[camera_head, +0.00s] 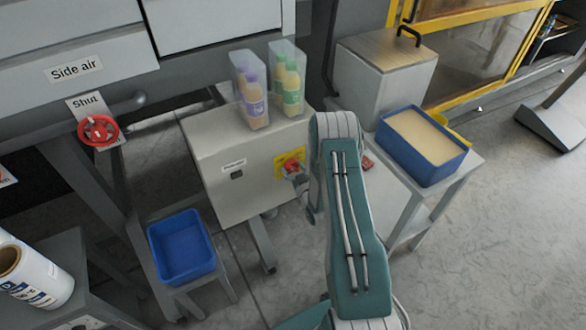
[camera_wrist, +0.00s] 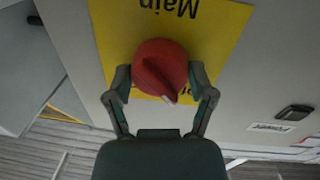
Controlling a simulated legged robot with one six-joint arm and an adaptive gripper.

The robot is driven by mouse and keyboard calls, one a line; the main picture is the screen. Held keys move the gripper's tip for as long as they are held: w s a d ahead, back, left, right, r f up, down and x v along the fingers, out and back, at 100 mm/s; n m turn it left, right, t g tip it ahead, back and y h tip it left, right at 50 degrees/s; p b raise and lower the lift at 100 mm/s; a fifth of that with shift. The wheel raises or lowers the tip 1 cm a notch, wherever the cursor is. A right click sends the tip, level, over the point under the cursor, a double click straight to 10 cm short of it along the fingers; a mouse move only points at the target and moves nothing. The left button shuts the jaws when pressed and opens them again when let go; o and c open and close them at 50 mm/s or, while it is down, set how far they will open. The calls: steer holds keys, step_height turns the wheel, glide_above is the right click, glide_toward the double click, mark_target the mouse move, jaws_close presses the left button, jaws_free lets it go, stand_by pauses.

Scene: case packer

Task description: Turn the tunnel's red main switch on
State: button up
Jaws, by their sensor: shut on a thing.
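The red main switch (camera_wrist: 160,68) is a round knob with a raised grip and a pale pointer mark, on a yellow plate (camera_wrist: 222,25) lettered "Main". The wrist view is upside down to the lettering. My gripper (camera_wrist: 160,80) has one finger on each side of the knob and is shut on it. In the head view the red knob (camera_head: 291,166) shows on the front of a light grey cabinet (camera_head: 225,150), with my gripper (camera_head: 297,177) against it, partly hidden by my arm.
Two clear packs of bottles (camera_head: 250,90) stand on the cabinet. A blue bin (camera_head: 181,247) is below left. A blue tray (camera_head: 420,146) sits on a side table at right. A red "Shut" handwheel (camera_head: 98,131) is at left. Open floor lies at lower right.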

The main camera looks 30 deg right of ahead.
steer(key=m, duration=0.4)
steer(key=shift+w, duration=0.1)
steer(key=m, duration=0.4)
steer(key=shift+r+g+y, duration=0.1)
steer(key=shift+g+y, duration=0.2)
steer(key=m, duration=0.4)
steer(key=shift+d+m, duration=0.1)
steer(key=shift+m, duration=0.3)
steer(key=shift+d+m+y, duration=0.1)
steer(key=shift+m+y, duration=0.4)
steer(key=shift+m, duration=1.3)
steer(key=o, duration=1.1)
